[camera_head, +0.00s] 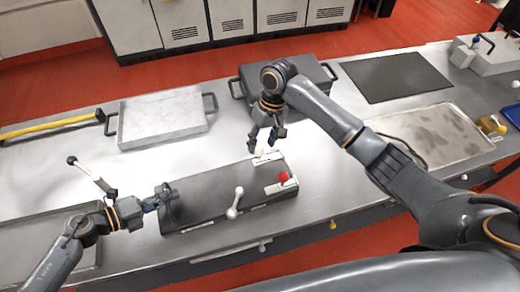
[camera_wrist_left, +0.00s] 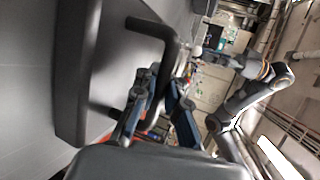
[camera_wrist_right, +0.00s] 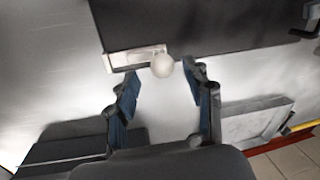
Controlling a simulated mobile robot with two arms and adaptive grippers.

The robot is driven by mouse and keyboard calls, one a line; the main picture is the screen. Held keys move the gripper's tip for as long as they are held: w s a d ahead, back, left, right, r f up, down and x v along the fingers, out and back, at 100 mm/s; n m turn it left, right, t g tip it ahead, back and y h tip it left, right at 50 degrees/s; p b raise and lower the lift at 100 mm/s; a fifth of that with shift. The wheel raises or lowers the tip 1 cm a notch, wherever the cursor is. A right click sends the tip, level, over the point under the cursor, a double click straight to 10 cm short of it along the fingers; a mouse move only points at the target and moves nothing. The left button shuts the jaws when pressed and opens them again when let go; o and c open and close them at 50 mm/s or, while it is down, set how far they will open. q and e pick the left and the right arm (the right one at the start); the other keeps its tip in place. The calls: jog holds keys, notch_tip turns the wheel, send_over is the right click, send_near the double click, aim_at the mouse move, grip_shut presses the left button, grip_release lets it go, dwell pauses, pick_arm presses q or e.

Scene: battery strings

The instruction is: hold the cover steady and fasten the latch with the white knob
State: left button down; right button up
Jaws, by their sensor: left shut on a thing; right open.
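The dark grey cover (camera_head: 215,190) lies on the metal table. My left gripper (camera_head: 155,203) is shut on the cover's left handle; this handle (camera_wrist_left: 172,50) also shows in the left wrist view. My right gripper (camera_head: 264,143) is open above the cover's far right corner. In the right wrist view, the white knob (camera_wrist_right: 162,66) is at the end of a pale latch plate (camera_wrist_right: 132,57) on the cover's edge. The open fingers (camera_wrist_right: 160,82) are on either side of the knob, apart from it.
A white double-ended handle (camera_head: 234,203) stands up from the cover. A metal tray (camera_head: 440,130) lies to the right.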

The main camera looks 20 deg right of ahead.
aim_at(261, 148)
jog(key=shift+a+f, duration=0.2)
jog(key=shift+f, duration=0.8)
jog(key=shift+a+f, duration=0.2)
jog(key=shift+f, duration=0.8)
jog(key=shift+s, duration=0.1)
